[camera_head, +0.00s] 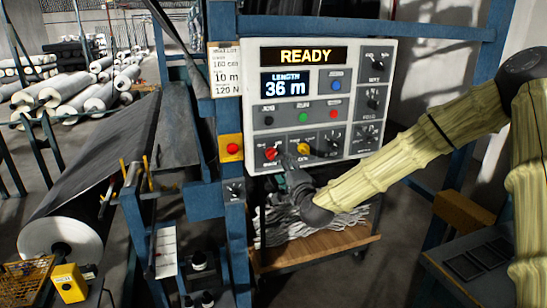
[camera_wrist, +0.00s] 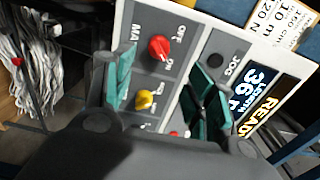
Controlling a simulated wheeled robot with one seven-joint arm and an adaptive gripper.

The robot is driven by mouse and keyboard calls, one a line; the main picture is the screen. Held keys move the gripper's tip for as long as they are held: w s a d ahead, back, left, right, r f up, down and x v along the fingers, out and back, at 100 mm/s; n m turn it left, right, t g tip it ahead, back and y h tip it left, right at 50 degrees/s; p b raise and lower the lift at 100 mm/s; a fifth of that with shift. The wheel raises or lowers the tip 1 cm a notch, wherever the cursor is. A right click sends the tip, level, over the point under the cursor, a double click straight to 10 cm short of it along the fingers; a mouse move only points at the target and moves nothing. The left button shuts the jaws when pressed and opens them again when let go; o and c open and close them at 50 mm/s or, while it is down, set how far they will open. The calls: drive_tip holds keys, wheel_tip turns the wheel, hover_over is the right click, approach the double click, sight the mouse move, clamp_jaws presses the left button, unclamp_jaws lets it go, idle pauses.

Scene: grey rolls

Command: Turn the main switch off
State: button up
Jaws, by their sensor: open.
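The main switch is a red rotary knob (camera_head: 271,153) at the lower left of the grey control panel (camera_head: 345,55). In the wrist view the red knob (camera_wrist: 159,48) sits beside the printed words MAIN, OFF and ON. I cannot tell for sure which mark it points at. My gripper (camera_head: 288,163) is in front of the panel's lower edge, just right of and below the red knob. In the wrist view my gripper (camera_wrist: 160,88) is open, its green-padded fingers apart and empty. The red knob shows between and beyond the fingertips, apart from them.
A yellow knob (camera_head: 303,149) sits right of the red one, close to my fingers. Coloured push buttons and black dials surround them. A red emergency button (camera_head: 232,148) on a yellow box is to the left. A wooden-topped cart (camera_head: 315,252) stands below.

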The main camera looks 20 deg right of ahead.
sight(274, 154)
drive_tip(key=w+p, duration=0.1)
drive_tip(key=w, duration=0.2)
drive_tip(key=w+p, duration=0.1)
drive_tip(key=w, duration=0.3)
drive_tip(key=w+p, duration=0.1)
drive_tip(key=w, duration=0.2)
drive_tip(key=shift+w+a+f+p, duration=0.1)
drive_tip(key=shift+w+a+p, duration=0.05)
drive_tip(key=shift+a+p, duration=0.15)
drive_tip(key=c, duration=1)
